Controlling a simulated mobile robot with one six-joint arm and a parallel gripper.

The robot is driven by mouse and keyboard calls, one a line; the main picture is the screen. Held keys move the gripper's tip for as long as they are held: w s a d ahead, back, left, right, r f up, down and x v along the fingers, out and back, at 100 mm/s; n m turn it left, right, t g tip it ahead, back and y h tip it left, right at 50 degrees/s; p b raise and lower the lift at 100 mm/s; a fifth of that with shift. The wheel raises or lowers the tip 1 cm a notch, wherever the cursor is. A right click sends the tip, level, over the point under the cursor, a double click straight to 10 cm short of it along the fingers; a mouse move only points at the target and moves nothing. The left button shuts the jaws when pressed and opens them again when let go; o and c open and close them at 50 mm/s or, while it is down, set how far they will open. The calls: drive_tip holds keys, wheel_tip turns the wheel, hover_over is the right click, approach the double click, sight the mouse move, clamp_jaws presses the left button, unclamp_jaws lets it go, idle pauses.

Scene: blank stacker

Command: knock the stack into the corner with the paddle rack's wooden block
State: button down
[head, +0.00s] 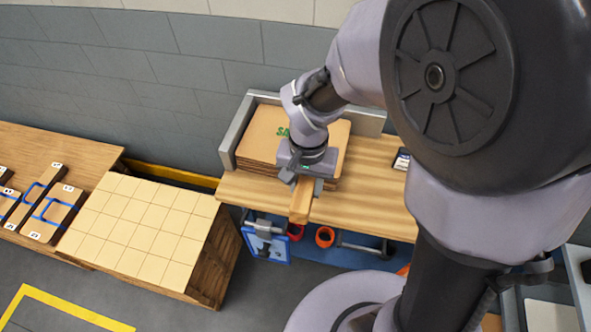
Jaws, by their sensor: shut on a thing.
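A stack of brown cardboard blanks (262,130) with green lettering sits on the wooden bench, beside the grey corner fence (238,126) that runs along its left and back. My gripper (304,172) is shut on a wooden block (300,203) at the front right of the stack. The block juts toward the bench's front edge. My arm hides part of the stack's right side, and I cannot tell whether the block touches the stack.
The wooden bench (373,190) is mostly clear to the right, with a small dark device (402,159) on it. At left stand a gridded table (140,225) and numbered cardboard bundles (45,212).

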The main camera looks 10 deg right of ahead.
wheel_tip(320, 180, down, 11)
drive_tip(key=b, duration=0.8)
drive_tip(key=shift+a+r, duration=0.2)
drive_tip(key=shift+a, duration=0.05)
drive_tip(key=shift+w+d, duration=0.2)
drive_tip(key=shift+w, duration=0.25)
drive_tip(key=shift+w+d, duration=0.15)
drive_tip(key=shift+w, duration=0.35)
drive_tip(key=shift+w, duration=0.25)
